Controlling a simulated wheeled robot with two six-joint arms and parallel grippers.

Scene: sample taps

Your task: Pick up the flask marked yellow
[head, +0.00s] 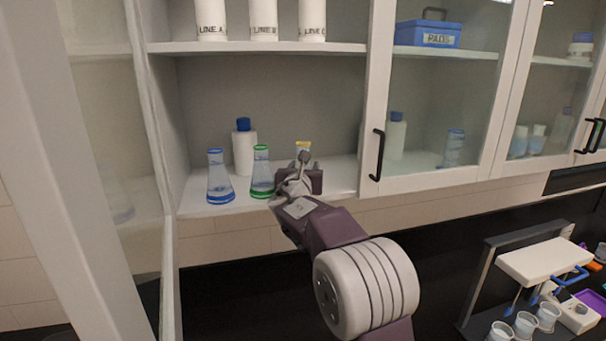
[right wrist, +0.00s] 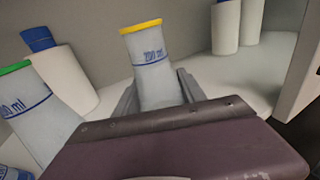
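The flask marked yellow (head: 303,147) has a yellow rim and stands on the cabinet shelf, partly hidden behind my right gripper (head: 298,167). In the right wrist view the flask (right wrist: 157,72) has blue "200 ml" print and looks upright between the two fingers of my right gripper (right wrist: 158,92). The fingers are spread to either side of its body, very close to the glass; I cannot tell whether they press on it. Its base is hidden by the gripper. My left gripper is not in view.
A green-rimmed flask (head: 261,172) stands just left, then a blue-rimmed flask (head: 220,178). A white bottle with a blue cap (head: 244,150) is behind them. An open cabinet door (head: 105,160) is at the left; a glass door (head: 430,100) covers the right side.

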